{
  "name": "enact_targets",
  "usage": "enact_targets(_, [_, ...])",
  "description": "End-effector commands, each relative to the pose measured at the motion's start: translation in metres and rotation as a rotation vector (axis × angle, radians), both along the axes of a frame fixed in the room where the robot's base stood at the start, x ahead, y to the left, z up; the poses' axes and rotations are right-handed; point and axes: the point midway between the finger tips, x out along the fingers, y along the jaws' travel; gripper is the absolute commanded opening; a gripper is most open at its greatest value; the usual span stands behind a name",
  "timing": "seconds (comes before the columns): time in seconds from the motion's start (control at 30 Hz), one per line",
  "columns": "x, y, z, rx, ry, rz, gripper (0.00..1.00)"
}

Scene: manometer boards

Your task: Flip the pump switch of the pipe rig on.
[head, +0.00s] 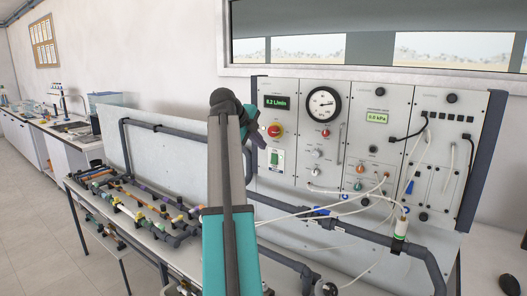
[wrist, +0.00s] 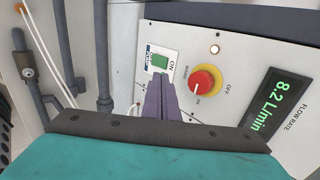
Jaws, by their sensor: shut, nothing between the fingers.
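The pump switch (wrist: 159,61) is a green rocker on a white plate marked ON, low on the left panel of the pipe rig. It also shows in the head view (head: 275,158). My gripper (wrist: 160,80) is shut and empty, with its purple-grey fingers pointing at the switch plate. In the wrist view the fingertips overlap the lower edge of the switch; I cannot tell whether they touch it. In the head view my gripper (head: 259,141) is just up and left of the switch. The flow rate display (wrist: 272,108) reads 8.2 L/min.
A red knob on a yellow ring (wrist: 204,81) sits close beside the switch. A round gauge (head: 324,104) and a pressure display (head: 376,118) are further right. Grey pipes (wrist: 103,60) run left of the panel. Pale hoses (head: 330,211) cross in front of the rig.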

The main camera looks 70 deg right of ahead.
Motion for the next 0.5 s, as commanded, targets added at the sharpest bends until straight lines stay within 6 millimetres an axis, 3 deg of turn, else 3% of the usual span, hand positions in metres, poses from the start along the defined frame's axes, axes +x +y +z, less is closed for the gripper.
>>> enact_targets(0.5, [0.007, 0.033, 0.045, 0.0, -0.001, 0.002, 0.0])
